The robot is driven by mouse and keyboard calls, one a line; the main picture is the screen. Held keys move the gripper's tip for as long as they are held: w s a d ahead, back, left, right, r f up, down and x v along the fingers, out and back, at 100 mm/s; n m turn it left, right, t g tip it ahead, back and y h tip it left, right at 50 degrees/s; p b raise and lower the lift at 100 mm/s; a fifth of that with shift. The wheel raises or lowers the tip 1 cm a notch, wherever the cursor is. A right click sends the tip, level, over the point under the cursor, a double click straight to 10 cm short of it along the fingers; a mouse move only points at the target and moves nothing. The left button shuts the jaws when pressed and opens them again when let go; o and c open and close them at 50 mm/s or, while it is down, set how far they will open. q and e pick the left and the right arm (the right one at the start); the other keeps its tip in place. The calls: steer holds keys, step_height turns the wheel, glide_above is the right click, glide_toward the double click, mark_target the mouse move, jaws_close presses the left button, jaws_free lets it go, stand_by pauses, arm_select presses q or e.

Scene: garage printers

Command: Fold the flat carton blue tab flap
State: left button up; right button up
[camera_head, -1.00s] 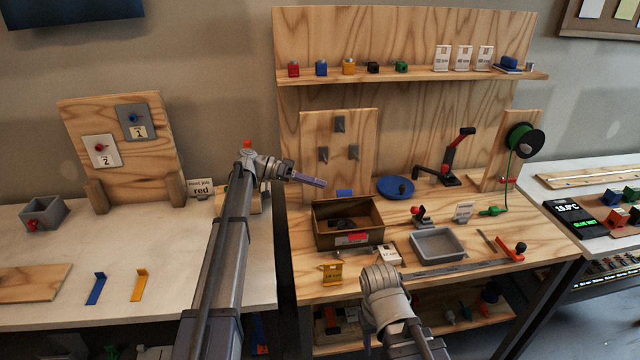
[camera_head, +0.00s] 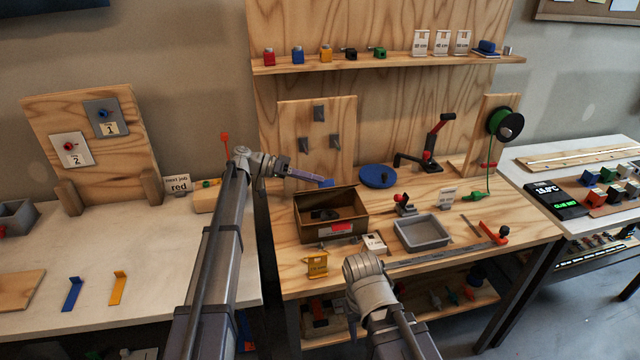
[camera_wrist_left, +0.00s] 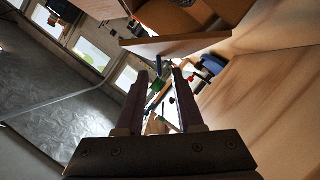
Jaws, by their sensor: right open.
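The brown carton (camera_head: 340,229) stands on the wooden bench with its top open and dark parts inside. Its blue tab (camera_head: 327,183) shows at the back edge, right at the tips of my left gripper (camera_head: 318,180). In the left wrist view, the carton (camera_wrist_left: 180,46) is at the top, with the small blue tab (camera_wrist_left: 159,64) just beyond the fingertips. My left gripper (camera_wrist_left: 160,80) has a gap between its fingers and holds nothing visible. My right gripper (camera_head: 362,267) is low in front of the bench; its fingers are not clear.
A grey tray (camera_head: 423,233), a white box (camera_head: 374,243) and a yellow holder (camera_head: 317,265) sit near the carton. A blue disc (camera_head: 378,176) lies behind it. A board with grey hooks (camera_head: 318,140) stands close behind my left gripper.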

arm_select(q)
steer(key=shift+x, duration=1.1)
jaws_close()
